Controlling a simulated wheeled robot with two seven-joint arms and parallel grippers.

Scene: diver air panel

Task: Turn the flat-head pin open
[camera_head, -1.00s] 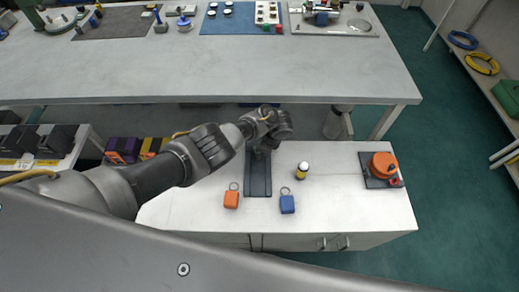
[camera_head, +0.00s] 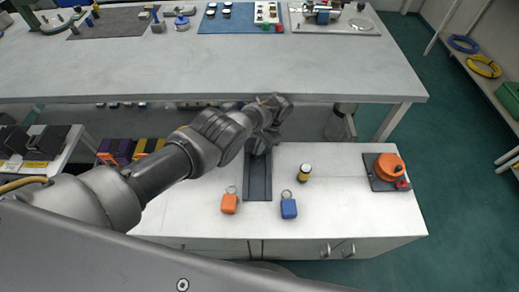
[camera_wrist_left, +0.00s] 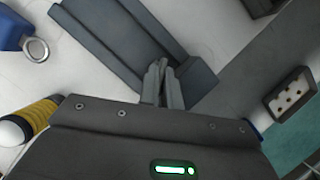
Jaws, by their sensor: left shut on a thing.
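A dark grey panel (camera_head: 258,180) lies on the white cabinet top, in the middle of the head view. My left gripper (camera_head: 262,147) is over its far end. In the left wrist view, the panel (camera_wrist_left: 112,38) looks like a long tray with raised sides. There the two fingers of my left gripper (camera_wrist_left: 165,72) are close together at a raised block on the panel's end. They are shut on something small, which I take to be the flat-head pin. The pin itself is hidden by the fingers, so its angle cannot be told. My right gripper is not in view.
An orange padlock (camera_head: 229,204) and a blue padlock (camera_head: 289,208) flank the panel's near end. A yellow-and-black bottle (camera_head: 304,173) stands to its right. An orange round device (camera_head: 389,166) sits at the far right. A long workbench (camera_head: 340,75) runs behind.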

